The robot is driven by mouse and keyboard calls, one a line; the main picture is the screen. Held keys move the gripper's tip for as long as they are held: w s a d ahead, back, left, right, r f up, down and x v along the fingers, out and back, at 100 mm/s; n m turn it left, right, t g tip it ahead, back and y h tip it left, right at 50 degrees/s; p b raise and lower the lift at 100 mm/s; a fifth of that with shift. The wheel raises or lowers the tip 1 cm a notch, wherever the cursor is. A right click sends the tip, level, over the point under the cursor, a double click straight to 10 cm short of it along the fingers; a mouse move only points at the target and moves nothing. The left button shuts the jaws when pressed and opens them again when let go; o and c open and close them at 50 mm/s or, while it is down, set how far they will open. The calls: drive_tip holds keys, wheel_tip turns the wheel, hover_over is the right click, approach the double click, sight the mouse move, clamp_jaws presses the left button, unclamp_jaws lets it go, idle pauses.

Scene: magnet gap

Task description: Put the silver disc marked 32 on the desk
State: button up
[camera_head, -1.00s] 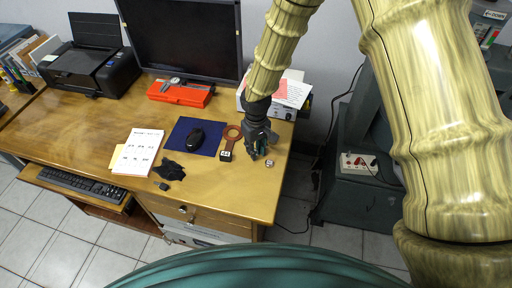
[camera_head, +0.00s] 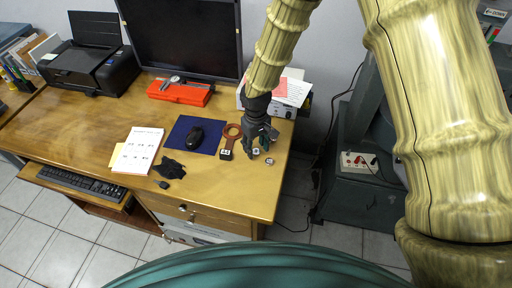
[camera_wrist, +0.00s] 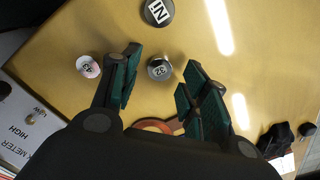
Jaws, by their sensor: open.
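The silver disc marked 32 (camera_wrist: 159,69) lies flat on the desk, label up, between and below my fingertips in the wrist view. In the head view a small pale-labelled disc (camera_head: 256,150), seemingly the same one, sits on the desk (camera_head: 215,190) just below my gripper. My gripper (camera_head: 262,138) is open and empty, with its two teal fingers (camera_wrist: 161,68) apart on either side of the disc in the wrist view. They look clear of it.
A dark disc with an N-like label (camera_wrist: 157,12) and a white-pink numbered disc (camera_wrist: 88,66) lie nearby. A blue mat with a mouse (camera_head: 195,136) is further left.

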sight(256, 151)
wheel_tip(256, 151, up, 11)
drive_tip(key=b, duration=0.1)
drive_tip(key=shift+b, duration=0.35)
